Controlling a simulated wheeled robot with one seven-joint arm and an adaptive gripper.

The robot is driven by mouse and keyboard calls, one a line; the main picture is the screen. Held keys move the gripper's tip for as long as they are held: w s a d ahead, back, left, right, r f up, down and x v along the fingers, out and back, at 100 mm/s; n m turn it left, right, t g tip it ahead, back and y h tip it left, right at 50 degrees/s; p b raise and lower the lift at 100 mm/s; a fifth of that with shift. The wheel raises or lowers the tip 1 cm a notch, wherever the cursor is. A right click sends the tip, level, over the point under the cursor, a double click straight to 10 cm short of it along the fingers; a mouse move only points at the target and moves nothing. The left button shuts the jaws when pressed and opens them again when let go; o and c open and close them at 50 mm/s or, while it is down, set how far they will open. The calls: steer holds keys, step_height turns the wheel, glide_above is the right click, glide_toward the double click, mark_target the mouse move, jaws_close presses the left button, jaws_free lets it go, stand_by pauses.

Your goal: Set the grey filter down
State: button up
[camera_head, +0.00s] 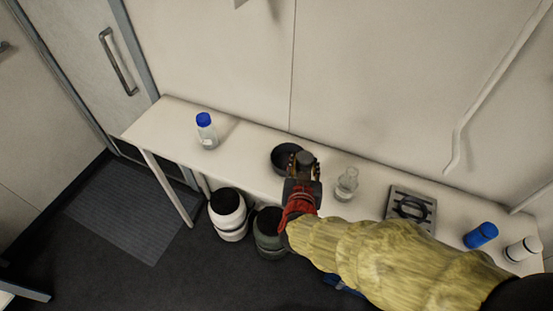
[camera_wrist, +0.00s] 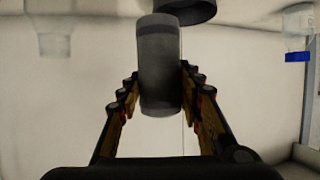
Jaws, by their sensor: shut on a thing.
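My gripper (camera_head: 303,168) is over the middle of the white bench (camera_head: 160,125), and it also shows in the wrist view (camera_wrist: 160,80). It is shut on the grey filter (camera_wrist: 160,60), a grey cylinder held between the two fingers. In the head view only the filter's dark round end (camera_head: 304,157) shows above the fingers. A round black dish (camera_head: 282,154) stands on the bench just left of and partly behind the gripper. It also shows at the top edge of the wrist view (camera_wrist: 185,12). The filter's height above the bench is hard to tell.
A blue-capped bottle (camera_head: 206,135) stands to the left. A glass flask (camera_head: 347,184), a grey square device (camera_head: 425,203), a blue cylinder (camera_head: 481,235) and a white cylinder (camera_head: 523,249) stand to the right. Two canisters (camera_head: 228,213) (camera_head: 269,240) are below. Bench between bottle and dish is clear.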

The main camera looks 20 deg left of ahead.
steer(key=w+a+f+m+h+b, duration=0.1)
steer(key=w+a+b, duration=0.15)
steer(key=w, duration=0.45)
steer(key=shift+w+a+f+b, duration=0.35)
steer(key=shift+w+a+f, duration=0.45)
steer(key=shift+f, duration=0.75)
steer(key=shift+w+a+f+b, duration=0.3)
steer(key=shift+w+a+f, duration=0.5)
steer(key=shift+f, duration=0.7)
steer(key=shift+w+a+f+b, duration=0.35)
steer(key=shift+w+a+f, duration=0.2)
steer(key=shift+a+f, duration=0.75)
steer(key=shift+d+f, duration=0.35)
steer(key=o, duration=1.1)
steer(key=shift+o, duration=0.5)
